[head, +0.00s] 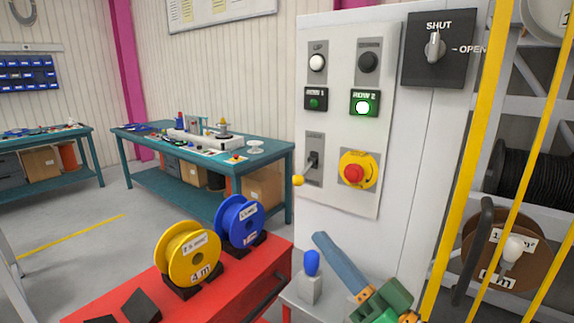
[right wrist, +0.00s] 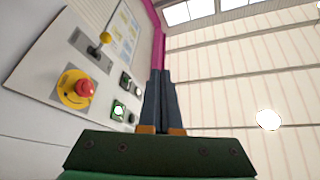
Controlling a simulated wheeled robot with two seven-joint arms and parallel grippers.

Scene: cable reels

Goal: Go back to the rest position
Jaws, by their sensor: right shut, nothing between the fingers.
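My right gripper (head: 322,240) is in the lower right of the head view, in front of the grey control cabinet (head: 440,160). Its two blue-grey fingers are shut together with nothing between them. They point up and left, apart from the panel. In the right wrist view the fingers (right wrist: 160,74) stand upright and closed, to the right of the control panel (right wrist: 40,68). My left gripper is not in view.
The panel bears a lever with a yellow knob (head: 297,180), a red stop button (head: 354,172) and a lit green button (head: 362,107). A red cart (head: 240,289) holds yellow (head: 176,259) and blue (head: 231,222) reels. Yellow bars (head: 465,140) front the rack at right.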

